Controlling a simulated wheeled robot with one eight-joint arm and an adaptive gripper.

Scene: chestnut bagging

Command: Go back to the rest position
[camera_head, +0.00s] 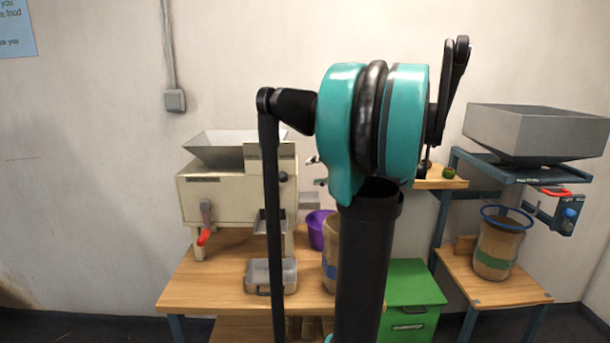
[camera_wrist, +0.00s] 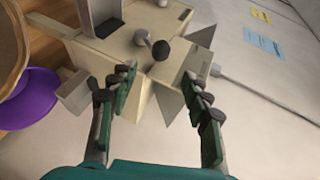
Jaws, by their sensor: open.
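My gripper (camera_wrist: 160,95) shows in the wrist view with its two green-padded fingers spread apart and nothing between them. Behind the fingers, in the wrist view, is the cream machine (camera_wrist: 130,50) with its lever and dark knob; the fingers look apart from it, though the exact distance cannot be told. In the head view my raised arm fills the middle and hides part of the table. My gripper cannot be clearly made out there.
The cream machine with a hopper (camera_head: 238,195) stands on a wooden table (camera_head: 200,285), with a metal tray (camera_head: 258,277) and purple bucket (camera_head: 315,228). A green cabinet (camera_head: 412,290) stands right of it. A sack (camera_head: 497,250) stands under the grey hopper (camera_head: 535,130) at right.

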